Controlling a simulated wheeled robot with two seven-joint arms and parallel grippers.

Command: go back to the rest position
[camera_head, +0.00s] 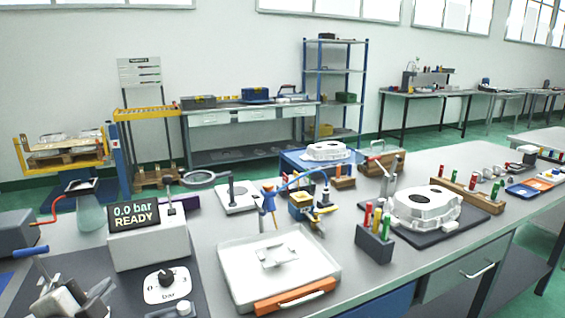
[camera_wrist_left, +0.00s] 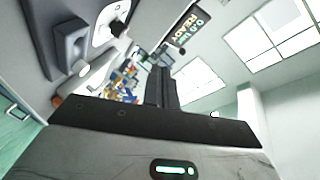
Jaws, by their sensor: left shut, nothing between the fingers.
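The display shows there too (camera_wrist_left: 188,24), tilted. My right gripper is in neither view.
On the bench are a white tray (camera_head: 236,277) with an orange handle, a white casting (camera_head: 424,206) on a dark mat, and a dark holder (camera_head: 374,246) with coloured plugs. A blue-handled lever (camera_head: 30,251) is near my left gripper. Bare bench top lies right of the tray.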

